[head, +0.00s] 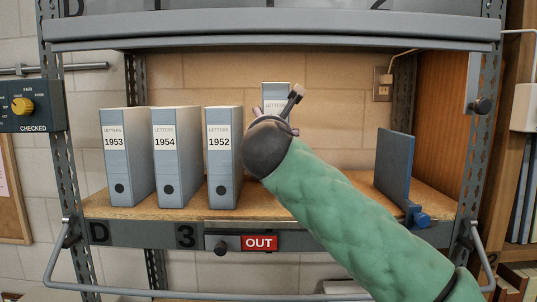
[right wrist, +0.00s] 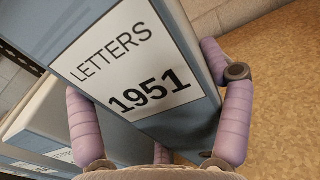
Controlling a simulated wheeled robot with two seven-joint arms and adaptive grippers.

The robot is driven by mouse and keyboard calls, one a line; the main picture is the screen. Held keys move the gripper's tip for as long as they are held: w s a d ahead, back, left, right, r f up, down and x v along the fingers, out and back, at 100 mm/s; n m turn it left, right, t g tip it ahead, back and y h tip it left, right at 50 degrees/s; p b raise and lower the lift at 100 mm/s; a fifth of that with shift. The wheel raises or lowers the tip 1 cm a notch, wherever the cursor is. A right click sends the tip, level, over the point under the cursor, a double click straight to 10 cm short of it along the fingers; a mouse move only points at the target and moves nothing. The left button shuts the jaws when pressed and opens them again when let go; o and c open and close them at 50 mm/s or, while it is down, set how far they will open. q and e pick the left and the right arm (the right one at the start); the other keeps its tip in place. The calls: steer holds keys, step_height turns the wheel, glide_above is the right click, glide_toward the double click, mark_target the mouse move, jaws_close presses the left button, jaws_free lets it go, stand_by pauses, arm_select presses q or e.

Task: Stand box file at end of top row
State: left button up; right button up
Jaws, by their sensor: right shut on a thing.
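A light blue box file (right wrist: 150,75) labelled LETTERS 1951 is between the purple fingers of my right gripper (right wrist: 160,115), which is shut on it. In the head view the top of this file (head: 275,92) shows behind my right gripper (head: 283,112), to the right of the row and higher than it; the rest is hidden by my arm. The row on the wooden shelf (head: 345,192) holds upright box files labelled 1953 (head: 120,165), 1954 (head: 172,170) and 1952 (head: 222,170), from left to right. My left gripper is in neither view.
A dark blue upright plate (head: 393,165) like a bookend stands at the shelf's right, with a blue knob at its foot. Bare shelf lies left of it, partly behind my arm. A grey beam (head: 270,32) crosses above. A red OUT sign (head: 259,242) is on the front edge.

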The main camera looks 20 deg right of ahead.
steer(key=f, duration=0.1)
steer(key=f+b, duration=0.1)
steer(key=f, duration=0.1)
steer(key=shift+s+d+f, duration=0.15)
steer(key=shift+s+f, duration=0.05)
steer(key=shift+f, duration=0.1)
steer(key=shift+w+f, duration=0.1)
steer(key=shift+f, duration=0.35)
steer(key=o, duration=1.6)
steer(key=shift+f, duration=0.15)
steer(key=shift+a, duration=0.2)
